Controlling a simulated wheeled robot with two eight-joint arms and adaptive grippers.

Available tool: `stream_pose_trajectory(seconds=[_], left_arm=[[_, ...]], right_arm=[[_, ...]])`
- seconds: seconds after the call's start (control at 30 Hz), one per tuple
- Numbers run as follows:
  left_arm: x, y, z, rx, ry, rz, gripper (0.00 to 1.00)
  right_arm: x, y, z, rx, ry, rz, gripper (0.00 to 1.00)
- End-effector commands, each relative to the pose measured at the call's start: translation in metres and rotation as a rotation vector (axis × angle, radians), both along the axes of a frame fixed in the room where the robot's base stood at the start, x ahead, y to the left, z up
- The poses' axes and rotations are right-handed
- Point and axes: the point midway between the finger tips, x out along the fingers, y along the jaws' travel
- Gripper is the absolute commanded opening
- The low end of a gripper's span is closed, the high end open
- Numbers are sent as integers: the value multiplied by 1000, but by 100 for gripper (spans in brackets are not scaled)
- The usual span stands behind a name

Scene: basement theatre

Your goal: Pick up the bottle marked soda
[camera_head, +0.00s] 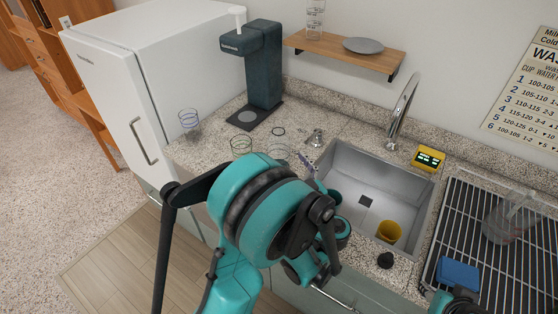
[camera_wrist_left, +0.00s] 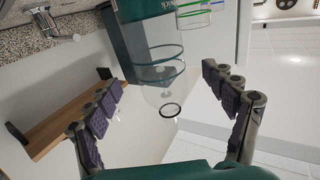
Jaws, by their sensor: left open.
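A clear bottle with bluish bands and a dark ring at its mouth (camera_head: 279,152) stands on the counter in front of the dark teal soda machine. In the left wrist view this clear bottle (camera_wrist_left: 157,75) appears inverted between the fingers; I cannot read a mark on it. My left gripper (camera_head: 320,180) is open, its purple-padded fingers apart and partly hidden by my arm. In the left wrist view the open gripper (camera_wrist_left: 158,72) has a finger at each side of the bottle, with gaps. My right arm shows only at the lower right edge; its jaws are not clear.
The soda machine (camera_head: 263,70) stands behind. Clear glasses with coloured bands stand nearby, one at the counter's left (camera_head: 189,120) and one closer (camera_head: 241,146). The sink (camera_head: 350,165) holds a yellow cup (camera_head: 389,232). A drying rack (camera_head: 510,265) is right. A wooden shelf (camera_head: 350,52) hangs above.

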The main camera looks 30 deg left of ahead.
Motion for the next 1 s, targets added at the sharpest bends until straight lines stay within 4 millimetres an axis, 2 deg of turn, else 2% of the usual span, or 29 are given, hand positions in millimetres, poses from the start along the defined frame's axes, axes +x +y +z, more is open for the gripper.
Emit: stream_pose_trajectory(seconds=[0.3, 0.63, 0.67, 0.8, 0.83, 1.0], left_arm=[[26, 38, -1, -1, 2, 3, 84], [32, 45, 1, -1, 2, 0, 84], [32, 45, 1, -1, 2, -1, 78], [32, 45, 1, -1, 2, -1, 41], [32, 45, 1, -1, 2, -1, 37], [32, 45, 1, -1, 2, -1, 36]], right_arm=[[0, 0, -13, 0, 0, 0, 40], [0, 0, -13, 0, 0, 0, 40], [0, 0, -13, 0, 0, 0, 40], [0, 0, -13, 0, 0, 0, 40], [0, 0, -13, 0, 0, 0, 40], [0, 0, -13, 0, 0, 0, 40]])
